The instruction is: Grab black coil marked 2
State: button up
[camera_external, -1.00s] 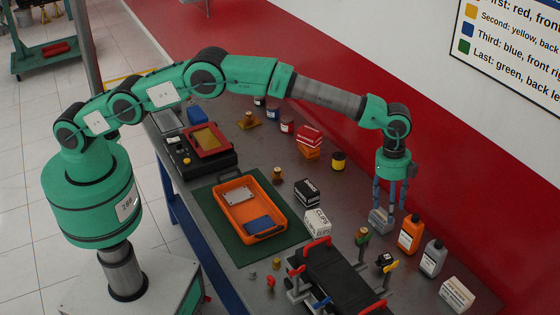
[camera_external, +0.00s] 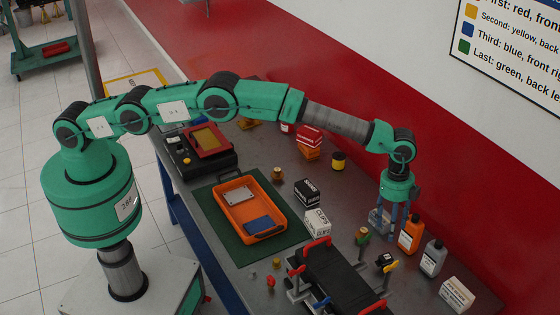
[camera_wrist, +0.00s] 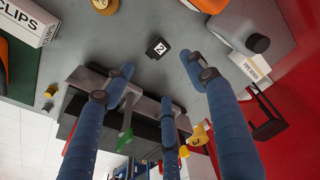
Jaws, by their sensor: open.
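The black coil marked 2 (camera_wrist: 158,47) lies on the grey bench top in the wrist view, with a white label showing the digit. In the external view a small black part (camera_external: 384,259) beside the yellow-handled clamp appears to be this coil. My gripper (camera_external: 390,226) points down above the bench, behind the coil and left of the orange bottle. In the wrist view its blue fingers (camera_wrist: 160,76) are spread apart with nothing between them. The coil appears beyond the fingertips, apart from them.
An orange bottle (camera_external: 410,234) and a grey bottle (camera_external: 432,258) stand close right of my gripper. A black fixture (camera_external: 342,276) with red handles is in front. A CLIPS box (camera_external: 317,224) and an orange tray (camera_external: 250,208) lie left. A white box (camera_external: 457,294) is at front right.

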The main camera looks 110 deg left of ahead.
send_over(386, 257)
jog(key=f, duration=0.7)
jog(key=shift+s+a+f, duration=0.1)
jog(key=shift+a+f, duration=0.1)
jog(key=shift+f, duration=0.25)
jog(key=shift+f, duration=0.1)
jog(key=shift+d+f+b, duration=0.1)
jog(key=shift+f+b, duration=0.2)
jog(key=shift+f, duration=2.2)
jog(key=c, duration=1.3)
jog(key=shift+c, duration=0.2)
jog(key=shift+r, duration=0.1)
notch_tip(386, 257, up, 10)
